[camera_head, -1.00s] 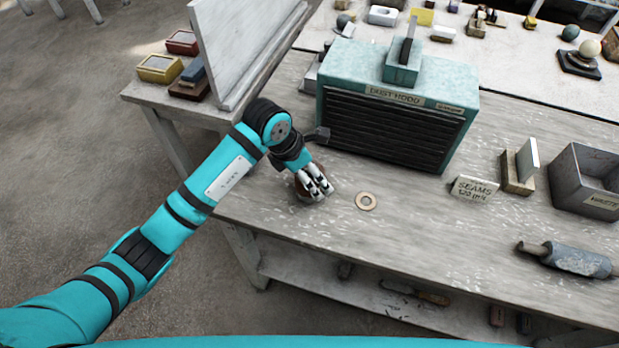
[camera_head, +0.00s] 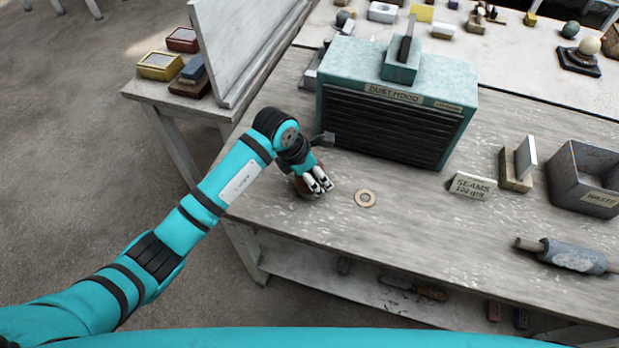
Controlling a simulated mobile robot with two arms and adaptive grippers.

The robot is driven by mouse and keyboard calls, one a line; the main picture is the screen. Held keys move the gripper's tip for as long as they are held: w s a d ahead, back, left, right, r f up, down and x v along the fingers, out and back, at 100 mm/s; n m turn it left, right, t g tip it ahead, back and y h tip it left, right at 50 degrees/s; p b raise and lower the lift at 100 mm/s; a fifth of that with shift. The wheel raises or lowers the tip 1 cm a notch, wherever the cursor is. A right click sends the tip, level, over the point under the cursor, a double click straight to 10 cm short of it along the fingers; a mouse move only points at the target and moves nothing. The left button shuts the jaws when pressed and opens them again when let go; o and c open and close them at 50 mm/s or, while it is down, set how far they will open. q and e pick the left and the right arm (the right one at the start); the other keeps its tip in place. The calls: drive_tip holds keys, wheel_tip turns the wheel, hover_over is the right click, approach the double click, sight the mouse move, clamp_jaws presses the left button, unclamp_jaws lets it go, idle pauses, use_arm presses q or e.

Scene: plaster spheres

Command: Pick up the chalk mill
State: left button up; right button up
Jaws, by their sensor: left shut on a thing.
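My right gripper is not in view.
The teal dust hood (camera_head: 395,110) stands close behind. A pale upright panel (camera_head: 240,50) is at the left. A seams card (camera_head: 472,187), waste bin (camera_head: 585,180) and grey roller (camera_head: 572,255) are at the right.

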use_arm(q)
drive_tip(key=shift+r, duration=0.1)
drive_tip(key=shift+c, duration=0.6)
